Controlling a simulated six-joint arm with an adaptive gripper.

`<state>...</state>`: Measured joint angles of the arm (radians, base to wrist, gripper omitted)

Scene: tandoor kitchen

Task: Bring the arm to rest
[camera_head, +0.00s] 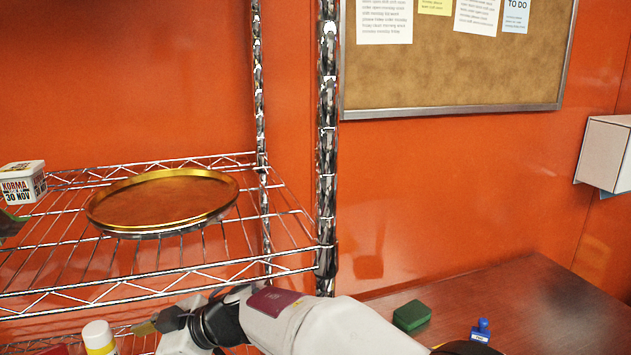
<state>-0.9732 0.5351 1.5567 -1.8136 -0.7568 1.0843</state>
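My arm comes in from the bottom of the head view as a light grey link with a maroon label. It reaches left to a dark joint, in front of the lower part of the wire shelf (150,290). What looks like the end of my gripper (150,325) shows as a small dark piece with a brownish tip, below the shelf's front edge. The fingers are too small and partly hidden, so I cannot tell whether they are open or shut. I see nothing clearly held.
A round brass tray (165,200) and a printed white tin (23,183) sit on the shelf. A yellow bottle with white cap (98,338) is below. A metal post (327,150) stands beside my arm. A green block (412,316) and blue stamp (481,331) lie on the counter (540,300).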

